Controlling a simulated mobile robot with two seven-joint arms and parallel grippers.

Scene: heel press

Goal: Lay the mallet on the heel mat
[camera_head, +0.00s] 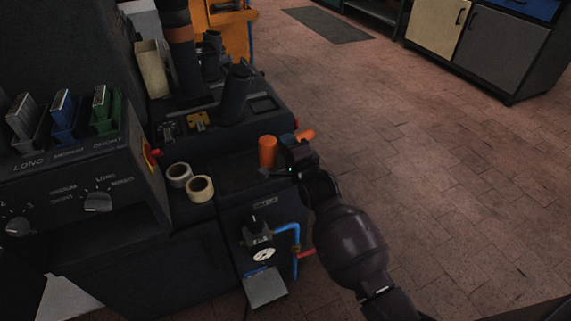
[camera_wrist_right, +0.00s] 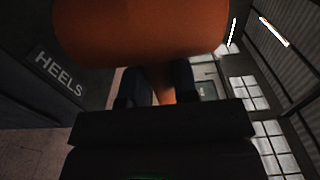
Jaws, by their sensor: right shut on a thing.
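The mallet has an orange cylindrical head (camera_head: 267,152), and its orange handle end (camera_head: 305,134) sticks out on the far side of my right gripper (camera_head: 290,150). The right gripper is shut on the handle. In the right wrist view the head (camera_wrist_right: 140,30) fills the top, with the handle (camera_wrist_right: 163,80) between the dark fingers (camera_wrist_right: 158,92). The mallet is at the machine's front ledge; I cannot tell whether it touches it. A dark flat patch (camera_head: 235,177) on that ledge may be the heel mat; its edges are hard to see. My left gripper is not in view.
Two tape rolls (camera_head: 190,182) stand on the ledge left of the mallet. A dark upright cylinder (camera_head: 234,92) stands behind. A gauge (camera_head: 262,254) and blue pipe (camera_head: 288,229) are on the front below. A HEELS label (camera_wrist_right: 58,72) shows in the wrist view. Open floor lies right.

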